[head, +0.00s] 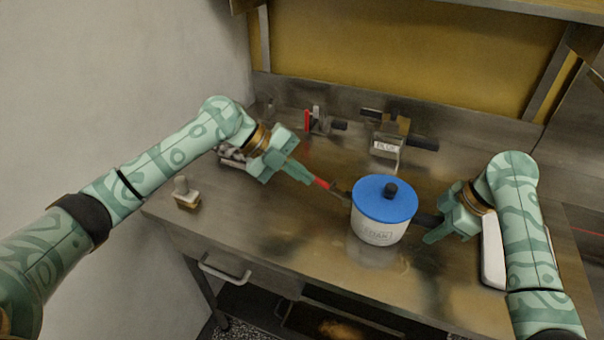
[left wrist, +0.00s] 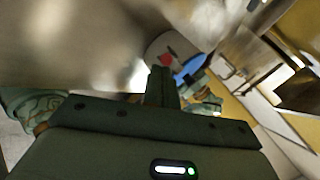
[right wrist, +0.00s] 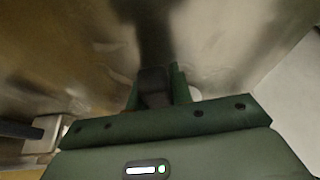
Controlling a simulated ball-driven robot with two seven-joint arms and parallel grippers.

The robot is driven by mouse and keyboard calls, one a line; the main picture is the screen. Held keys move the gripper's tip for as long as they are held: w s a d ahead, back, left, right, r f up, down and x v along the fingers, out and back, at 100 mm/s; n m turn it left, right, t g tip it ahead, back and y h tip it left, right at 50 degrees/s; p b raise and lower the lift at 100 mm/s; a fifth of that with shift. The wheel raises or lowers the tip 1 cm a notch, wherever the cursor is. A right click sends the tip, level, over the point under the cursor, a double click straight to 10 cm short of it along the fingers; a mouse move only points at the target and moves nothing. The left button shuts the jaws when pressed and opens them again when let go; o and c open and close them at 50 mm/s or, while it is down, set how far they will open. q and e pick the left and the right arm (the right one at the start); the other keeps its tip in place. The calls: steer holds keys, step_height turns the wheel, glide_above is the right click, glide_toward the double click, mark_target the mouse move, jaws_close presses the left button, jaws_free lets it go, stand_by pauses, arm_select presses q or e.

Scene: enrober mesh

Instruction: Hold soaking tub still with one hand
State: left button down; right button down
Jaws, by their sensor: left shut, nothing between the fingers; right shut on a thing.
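The soaking tub appears to be the white pot (head: 378,233) with a blue lid (head: 372,199) and black knob, upright on the steel counter. Its wall (left wrist: 165,46) and blue lid (left wrist: 188,68) also show in the left wrist view. My right gripper (head: 432,226) is at the tub's right side, shut on a dark handle (right wrist: 153,84). My left gripper (head: 314,180) is shut and empty, pointing at the tub's left side. A red piece (head: 322,184) and a dark bar lie between its tips and the tub; contact there is unclear.
A labelled block (head: 385,149) and a small red-and-grey device (head: 308,121) stand at the counter's back. A small pale-topped object (head: 185,196) stands near the left edge. A white-edged item (head: 492,251) lies beside my right arm.

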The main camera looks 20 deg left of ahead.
arm_select(q)
steer(key=s+a+r, duration=0.5)
steer(key=a+r, duration=0.2)
steer(key=r, duration=0.1)
steer(key=shift+s+r, duration=0.2)
steer(key=shift+s, duration=0.05)
arm_select(e)
steer(key=c, duration=1.2)
jaws_free()
steer(key=shift+o, duration=0.2)
steer(key=shift+r, duration=0.1)
